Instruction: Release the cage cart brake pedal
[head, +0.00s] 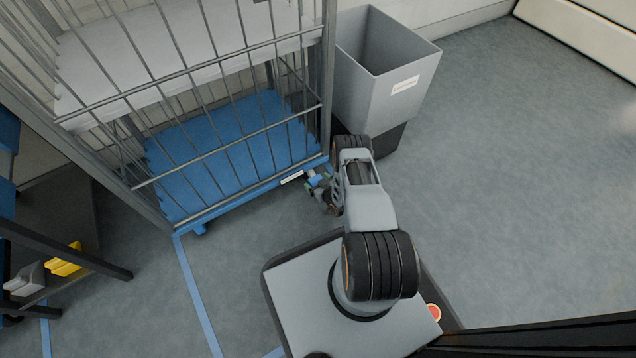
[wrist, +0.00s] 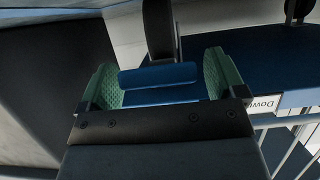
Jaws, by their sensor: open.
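The cage cart (head: 222,150) has grey wire sides and a blue base. My gripper (head: 320,182) is low at the cart's front right corner, just outside the base edge. In the wrist view its green-padded fingers (wrist: 160,84) are spread apart. A blue bar (wrist: 157,76), which looks like the brake pedal, lies crosswise between the pads, with small gaps visible at its ends. I cannot tell whether the gripper touches it. A dark upright part (wrist: 159,30) stands behind the bar. In the head view the pedal is mostly hidden by my arm.
A grey bin (head: 385,75) stands right of the cart, close to my arm. A white label (wrist: 280,104) is on the cart's base edge. A dark shelf with yellow and grey items (head: 62,262) is at the left. The floor to the right is clear.

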